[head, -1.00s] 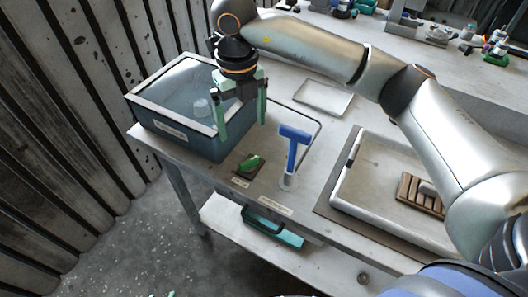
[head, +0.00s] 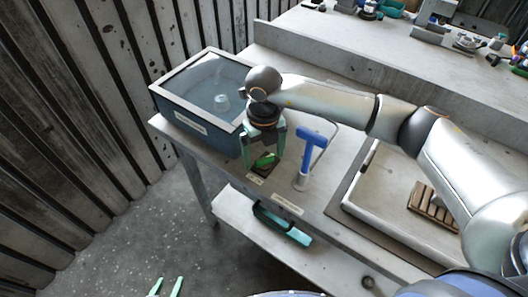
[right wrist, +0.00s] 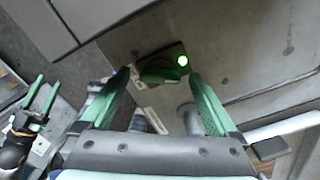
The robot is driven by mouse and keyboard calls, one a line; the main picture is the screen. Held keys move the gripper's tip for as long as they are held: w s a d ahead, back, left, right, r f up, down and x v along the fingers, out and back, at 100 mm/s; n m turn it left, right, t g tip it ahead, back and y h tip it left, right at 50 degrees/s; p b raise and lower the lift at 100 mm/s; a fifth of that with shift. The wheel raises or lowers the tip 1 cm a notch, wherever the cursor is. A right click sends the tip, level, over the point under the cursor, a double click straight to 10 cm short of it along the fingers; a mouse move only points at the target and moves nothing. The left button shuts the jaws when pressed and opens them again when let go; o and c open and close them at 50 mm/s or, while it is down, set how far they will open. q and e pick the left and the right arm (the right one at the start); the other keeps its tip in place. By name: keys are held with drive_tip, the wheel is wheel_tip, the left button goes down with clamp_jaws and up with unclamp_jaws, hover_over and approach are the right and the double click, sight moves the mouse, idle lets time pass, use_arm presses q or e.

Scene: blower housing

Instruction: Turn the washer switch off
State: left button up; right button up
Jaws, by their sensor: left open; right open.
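The washer switch (head: 266,161) is a green lever on a small dark plate at the table's front edge, beside the blue washer tank (head: 190,143). In the right wrist view the green lever (right wrist: 158,75) lies tilted on its plate, with a lit green lamp (right wrist: 183,60) beside it. My right gripper (head: 263,158) is open above the switch, pointing down. In the right wrist view its fingers (right wrist: 160,78) stand apart on either side of the lever; contact cannot be told. My left gripper (head: 166,287) is open and empty, low at the bottom edge, away from the table.
A blue T-shaped tool (head: 310,150) stands upright in a pale holder just right of my right gripper. A white-rimmed tray (head: 345,206) with a slatted wooden piece (head: 432,204) lies further right. A teal-handled item (head: 283,222) is on the lower shelf.

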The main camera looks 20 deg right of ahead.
drive_tip(key=shift+f, duration=0.1)
drive_tip(key=c, duration=1.4)
